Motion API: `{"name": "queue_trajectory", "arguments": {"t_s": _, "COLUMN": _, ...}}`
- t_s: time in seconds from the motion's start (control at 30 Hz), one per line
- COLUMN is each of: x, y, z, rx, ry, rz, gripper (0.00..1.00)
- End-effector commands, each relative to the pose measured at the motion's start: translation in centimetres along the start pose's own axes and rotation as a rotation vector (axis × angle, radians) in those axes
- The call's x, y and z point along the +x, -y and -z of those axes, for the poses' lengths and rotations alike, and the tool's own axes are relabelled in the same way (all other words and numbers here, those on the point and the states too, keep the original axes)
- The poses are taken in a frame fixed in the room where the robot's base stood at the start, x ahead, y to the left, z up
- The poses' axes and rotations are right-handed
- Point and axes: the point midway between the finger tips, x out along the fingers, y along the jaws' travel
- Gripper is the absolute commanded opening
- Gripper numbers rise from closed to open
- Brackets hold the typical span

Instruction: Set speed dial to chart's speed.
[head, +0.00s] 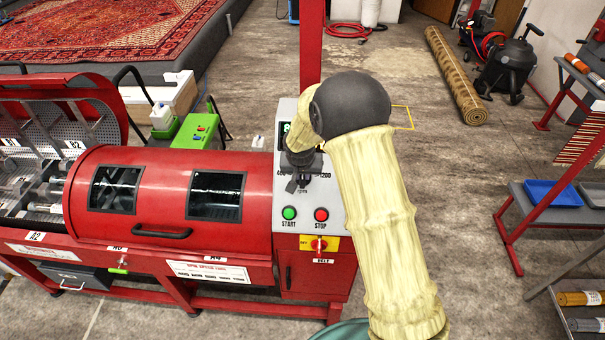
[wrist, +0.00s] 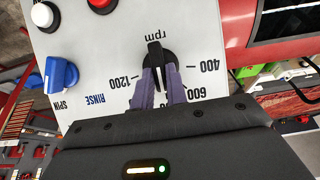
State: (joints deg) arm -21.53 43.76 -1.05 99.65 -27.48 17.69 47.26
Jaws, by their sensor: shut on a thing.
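The black speed dial (wrist: 155,62) sits on the pale control panel (wrist: 90,50), marked rpm, with 400, 600 and 1200 readable around it. My gripper (wrist: 160,78) is shut on the dial, one finger on each side of its raised bar. The bar runs roughly up and down in the wrist view; its lower part and the lower scale are hidden by my gripper. In the head view my gripper (head: 300,178) reaches down to the panel and covers most of the dial. A white chart (head: 210,272) is on the machine's front; its small print is unreadable.
Below the dial are a green START button (head: 289,213), a red STOP button (head: 321,214) and a red switch on a yellow plate (head: 319,244). A blue RINSE/SPIN knob (wrist: 60,75) is beside the dial. A green display (head: 284,130) is partly hidden by my arm.

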Motion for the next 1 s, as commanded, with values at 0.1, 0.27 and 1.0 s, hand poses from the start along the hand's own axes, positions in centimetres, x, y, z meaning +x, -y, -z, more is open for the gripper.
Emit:
{"name": "queue_trajectory", "arguments": {"t_s": 0.1, "x": 0.1, "y": 0.1, "z": -0.1, "rx": -0.024, "ry": 0.000, "rz": -0.013, "gripper": 0.00}}
{"name": "queue_trajectory", "arguments": {"t_s": 0.27, "x": 0.2, "y": 0.3, "z": -0.1, "rx": -0.084, "ry": 0.000, "rz": -0.043, "gripper": 0.00}}
{"name": "queue_trajectory", "arguments": {"t_s": 1.0, "x": 0.4, "y": 1.1, "z": -0.4, "rx": -0.547, "ry": -0.001, "rz": -0.283, "gripper": 0.00}}
